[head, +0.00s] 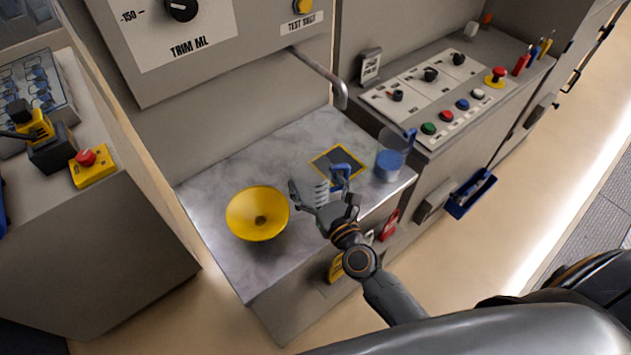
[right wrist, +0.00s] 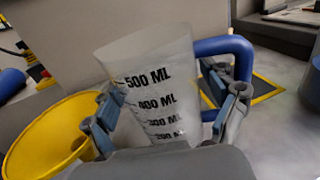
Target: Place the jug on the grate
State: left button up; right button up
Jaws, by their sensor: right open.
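The clear jug (right wrist: 155,95) with black ML marks and a blue handle stands between the spread fingers of my right gripper (right wrist: 165,115) in the right wrist view. In the head view my right gripper (head: 322,200) partly hides it, and its blue handle (head: 341,170) shows behind the fingers. The gripper is open around the jug; I cannot tell whether the fingers touch it. The grate (head: 330,160) is a dark square with a yellow border on the counter, just behind the jug and partly covered by its handle. My left gripper is out of view.
A yellow funnel (head: 257,213) sits on the marble counter (head: 225,175) left of my right gripper. A second container with blue liquid (head: 389,163) stands at the counter's right end. A metal spout (head: 322,75) hangs above the counter. A button panel (head: 440,95) is behind right.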

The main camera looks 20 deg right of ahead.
jog(key=c, duration=1.1)
